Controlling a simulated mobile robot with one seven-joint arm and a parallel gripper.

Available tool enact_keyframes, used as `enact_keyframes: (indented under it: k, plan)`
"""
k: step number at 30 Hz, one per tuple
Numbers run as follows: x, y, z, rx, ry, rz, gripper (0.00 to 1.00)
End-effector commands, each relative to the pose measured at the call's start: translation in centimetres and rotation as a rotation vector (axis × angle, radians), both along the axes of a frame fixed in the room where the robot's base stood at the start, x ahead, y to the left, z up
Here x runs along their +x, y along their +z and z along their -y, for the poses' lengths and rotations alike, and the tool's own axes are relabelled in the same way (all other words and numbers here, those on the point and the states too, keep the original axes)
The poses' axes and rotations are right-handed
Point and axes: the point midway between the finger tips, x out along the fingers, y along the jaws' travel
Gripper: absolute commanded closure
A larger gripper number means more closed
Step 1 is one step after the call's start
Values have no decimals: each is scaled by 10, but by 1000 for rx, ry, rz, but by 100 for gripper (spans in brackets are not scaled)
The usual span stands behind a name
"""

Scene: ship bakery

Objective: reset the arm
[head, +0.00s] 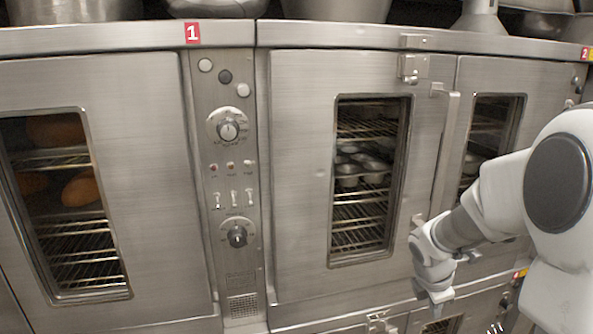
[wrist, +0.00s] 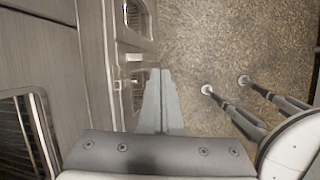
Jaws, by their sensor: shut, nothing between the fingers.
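My gripper (head: 437,309) hangs at the end of my white arm in the lower right of the head view, in front of the steel oven doors. In the wrist view my gripper (wrist: 160,72) points away from the camera with its two grey fingers together and nothing between them. In the head view it appears near the lower edge of the right oven door (head: 300,190); I cannot tell how far it stands from the steel.
A control panel (head: 238,235) with knobs stands between the left oven door (head: 150,180) and the middle door. A vertical handle (head: 443,150) projects near my arm. Muffin tins (head: 365,168) show behind glass. In the wrist view, speckled floor (wrist: 215,50) lies right of the ovens.

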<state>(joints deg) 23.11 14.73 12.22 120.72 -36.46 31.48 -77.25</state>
Motion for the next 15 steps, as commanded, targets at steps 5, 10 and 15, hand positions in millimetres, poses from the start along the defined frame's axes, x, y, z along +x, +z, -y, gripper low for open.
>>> enact_keyframes:
  k: [5,10,15]
  plan:
    - [-32,53,-27,81,-302,143,100]
    - [-69,90,-54,204,-592,271,100]
    - [-108,117,-83,366,-872,377,100]
